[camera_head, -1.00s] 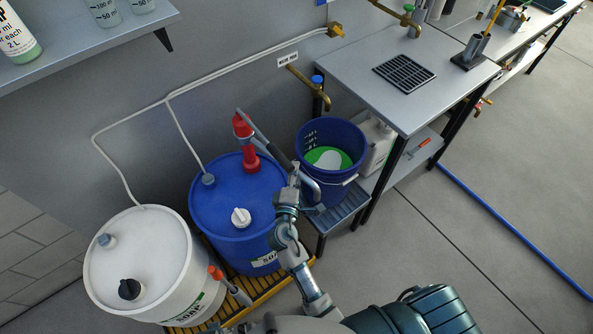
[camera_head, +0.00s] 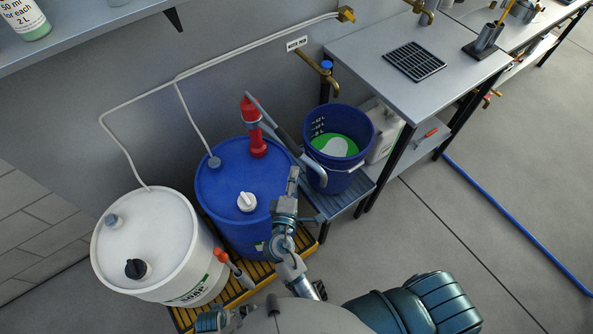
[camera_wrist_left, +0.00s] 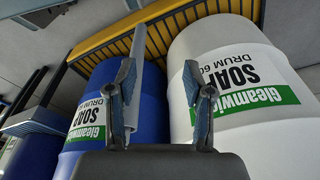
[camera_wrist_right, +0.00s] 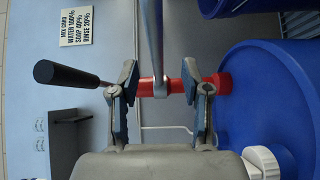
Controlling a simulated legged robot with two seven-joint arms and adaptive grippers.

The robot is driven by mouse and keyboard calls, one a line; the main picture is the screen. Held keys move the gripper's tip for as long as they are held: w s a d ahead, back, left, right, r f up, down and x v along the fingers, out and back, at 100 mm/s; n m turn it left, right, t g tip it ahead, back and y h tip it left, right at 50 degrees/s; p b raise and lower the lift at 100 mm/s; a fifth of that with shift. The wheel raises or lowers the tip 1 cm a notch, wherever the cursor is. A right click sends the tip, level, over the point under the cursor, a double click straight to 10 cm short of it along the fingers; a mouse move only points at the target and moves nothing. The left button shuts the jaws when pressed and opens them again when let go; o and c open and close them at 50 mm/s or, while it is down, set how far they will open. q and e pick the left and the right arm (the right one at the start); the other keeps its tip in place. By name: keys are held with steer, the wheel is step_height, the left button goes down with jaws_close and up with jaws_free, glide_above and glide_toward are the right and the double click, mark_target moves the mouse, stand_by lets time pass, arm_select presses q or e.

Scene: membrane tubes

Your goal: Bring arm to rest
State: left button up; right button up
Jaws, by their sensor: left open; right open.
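My right gripper (camera_head: 292,182) is in front of the blue drum (camera_head: 225,185), near its right edge. In the right wrist view the right gripper (camera_wrist_right: 163,88) is open, with the red hand pump (camera_wrist_right: 155,87) showing beyond its fingers. I see no hold on it. The red pump also stands on the drum top in the head view (camera_head: 254,125). In the left wrist view my left gripper (camera_wrist_left: 160,82) is open and empty, facing the blue drum (camera_wrist_left: 120,100) and the white soap drum (camera_wrist_left: 240,90). A grey tube (camera_wrist_left: 135,70) shows near its left finger.
A blue bucket (camera_head: 330,172) with green liquid stands on a low shelf right of the drum. The white drum (camera_head: 145,240) is at left on a yellow pallet (camera_head: 265,278). A grey bench (camera_head: 385,45) is at upper right. Floor at right is open apart from a blue hose (camera_head: 510,215).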

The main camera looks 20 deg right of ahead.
arm_select(q)
steer(key=shift+a, duration=0.15)
arm_select(e)
steer(key=shift+a, duration=0.2)
steer(key=shift+d, duration=0.2)
steer(key=s+d+f+m+g+y+p, duration=0.1)
steer(key=s+f+g+y, duration=0.25)
steer(key=f, duration=0.95)
steer(key=s+d+f+m+g+y, duration=0.1)
steer(key=s+f+m+g+y, duration=0.2)
steer(key=f, duration=1)
arm_select(q)
steer(key=s+f+p, duration=0.1)
steer(key=s+f, duration=0.2)
steer(key=f, duration=0.3)
steer(key=shift+s+f+p, duration=0.15)
steer(key=shift+s+p, duration=0.1)
steer(key=shift+p, duration=0.1)
arm_select(e)
steer(key=s+d+f+m+g+y, duration=0.1)
steer(key=s+d+f+m+g, duration=0.2)
steer(key=s+f, duration=0.6)
steer(key=s+d+f+m+g+y, duration=0.1)
steer(key=s+d+f+m+g, duration=0.1)
steer(key=s+f, duration=0.7)
steer(key=s+m+g, duration=0.1)
steer(key=s+g, duration=0.1)
steer(key=s, duration=0.2)
steer(key=shift+d, duration=0.4)
